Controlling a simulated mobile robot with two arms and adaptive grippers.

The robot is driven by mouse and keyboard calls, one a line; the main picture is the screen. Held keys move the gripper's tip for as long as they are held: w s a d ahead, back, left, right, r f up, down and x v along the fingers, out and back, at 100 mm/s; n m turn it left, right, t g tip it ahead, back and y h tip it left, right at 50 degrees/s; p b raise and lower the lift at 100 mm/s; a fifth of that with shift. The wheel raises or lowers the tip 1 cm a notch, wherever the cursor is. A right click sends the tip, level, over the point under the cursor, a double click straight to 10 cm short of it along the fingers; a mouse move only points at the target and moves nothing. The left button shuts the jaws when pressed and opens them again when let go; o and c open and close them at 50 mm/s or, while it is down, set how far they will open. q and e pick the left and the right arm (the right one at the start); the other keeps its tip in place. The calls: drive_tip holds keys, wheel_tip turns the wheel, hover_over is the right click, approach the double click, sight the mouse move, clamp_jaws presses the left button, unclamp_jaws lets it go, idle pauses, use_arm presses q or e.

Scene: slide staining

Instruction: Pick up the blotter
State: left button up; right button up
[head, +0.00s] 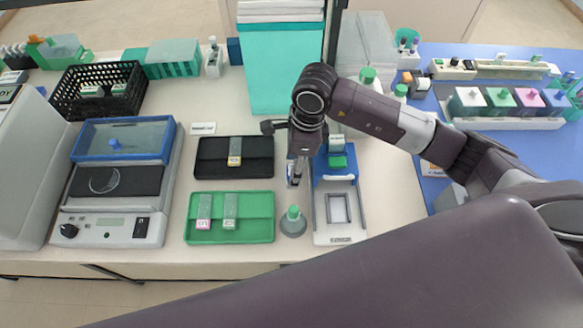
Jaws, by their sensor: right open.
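My right gripper (296,174) reaches in from the right and points down over the bench. It is open, and its fingers stand over a narrow strip between the black tray and a blue and grey device (321,222). A small pale thing (290,182) shows by the fingertips, partly hidden; I cannot tell what it is or whether the fingers touch it. I cannot tell for sure which thing is the blotter. The blue and grey device has a pale framed window and a green block at its back. My left gripper is not in view.
A green-capped bottle (293,222) in a round grey base stands just in front of the gripper. The black tray (215,172) and green tray (258,228) hold slides. A balance-like device (120,225) stands left. White green-capped bottles (368,82) stand behind the arm.

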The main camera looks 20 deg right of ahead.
sight(291, 169)
drive_tip(key=shift+a+f, duration=0.15)
drive_tip(key=shift+f, duration=0.8)
drive_tip(key=shift+w, duration=0.1)
drive_tip(key=shift+c, duration=0.2)
drive_tip(key=c, duration=1.2)
drive_tip(key=shift+r, duration=0.1)
wheel_tip(291, 169, up, 20)
drive_tip(key=b, duration=0.4)
drive_tip(key=shift+b, duration=0.3)
